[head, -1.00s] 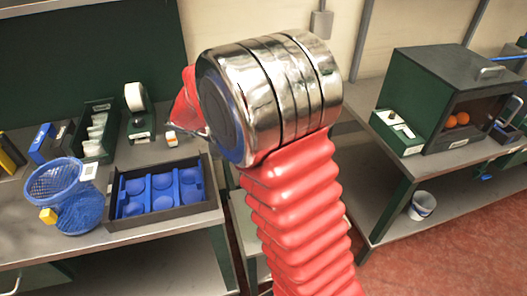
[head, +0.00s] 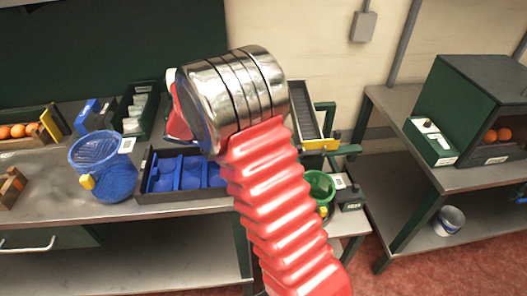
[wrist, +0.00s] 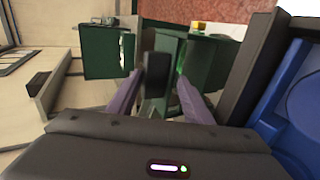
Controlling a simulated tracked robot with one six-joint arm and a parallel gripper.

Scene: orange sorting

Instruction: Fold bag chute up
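The bag chute appears to be the grey sloping channel (head: 306,108) with a yellow front bar (head: 320,145) and green frame, behind my arm in the head view. Its left side is hidden by the arm. A green mesh bag or basket (head: 319,187) is below it. My gripper is hidden behind my red arm in the head view. In the wrist view my gripper (wrist: 158,97) has its two purple fingers spread apart. A dark upright block (wrist: 155,75) appears between them; I cannot tell whether it is touched or farther off.
A dark tray with blue cups (head: 170,195) and a blue mesh basket (head: 112,180) stand on the left bench. A blue surface (wrist: 290,115) is close at right in the wrist view. A green box with oranges (head: 470,110) is on the right bench; red floor lies between.

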